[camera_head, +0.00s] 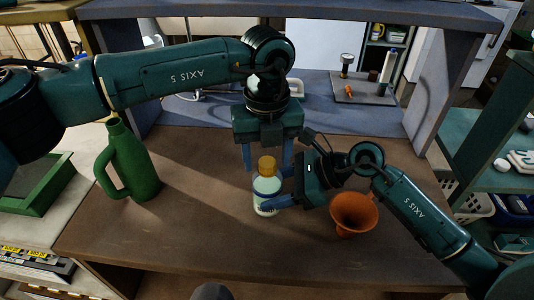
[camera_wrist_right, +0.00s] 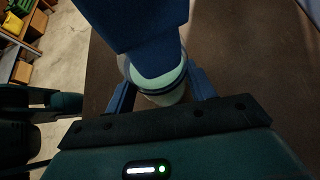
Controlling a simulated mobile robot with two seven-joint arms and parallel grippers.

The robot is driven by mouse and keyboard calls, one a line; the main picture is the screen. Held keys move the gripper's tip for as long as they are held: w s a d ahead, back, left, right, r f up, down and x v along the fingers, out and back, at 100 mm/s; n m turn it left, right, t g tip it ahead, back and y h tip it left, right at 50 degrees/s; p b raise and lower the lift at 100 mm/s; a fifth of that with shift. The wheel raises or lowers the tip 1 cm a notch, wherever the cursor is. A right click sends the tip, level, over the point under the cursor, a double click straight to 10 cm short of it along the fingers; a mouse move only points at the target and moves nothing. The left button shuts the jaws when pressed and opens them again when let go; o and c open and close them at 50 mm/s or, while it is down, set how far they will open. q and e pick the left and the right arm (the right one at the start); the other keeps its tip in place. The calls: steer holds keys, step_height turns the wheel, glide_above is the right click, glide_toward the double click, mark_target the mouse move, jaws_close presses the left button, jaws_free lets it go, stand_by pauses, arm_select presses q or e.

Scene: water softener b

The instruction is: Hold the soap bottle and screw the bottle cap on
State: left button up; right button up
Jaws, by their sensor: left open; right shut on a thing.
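The soap bottle (camera_head: 266,196) is white-green and stands upright on the brown table, with an orange-yellow cap (camera_head: 267,166) on its top. I cannot tell whether the cap is screwed tight. My right gripper (camera_head: 267,201) comes in from the right and is shut around the bottle's body. In the right wrist view the bottle (camera_wrist_right: 160,92) shows between the blue fingers, and a blue finger of the left gripper hides its top. My left gripper (camera_head: 267,164) is open and points down, with its fingers on either side of the cap.
An orange funnel (camera_head: 354,212) stands on the table (camera_head: 200,235) to the right, close to my right arm. A green jug (camera_head: 131,165) stands at the left. A board (camera_head: 362,90) with small items lies at the back right. The front of the table is clear.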

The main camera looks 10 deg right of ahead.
arm_select(q)
step_height(320, 180, up, 12)
arm_select(e)
steer(key=o, duration=1.4)
steer(key=shift+c, duration=0.2)
steer(key=shift+d, duration=0.1)
steer(key=v, duration=1.1)
steer(key=shift+d+r, duration=0.3)
steer(key=shift+s, duration=0.1)
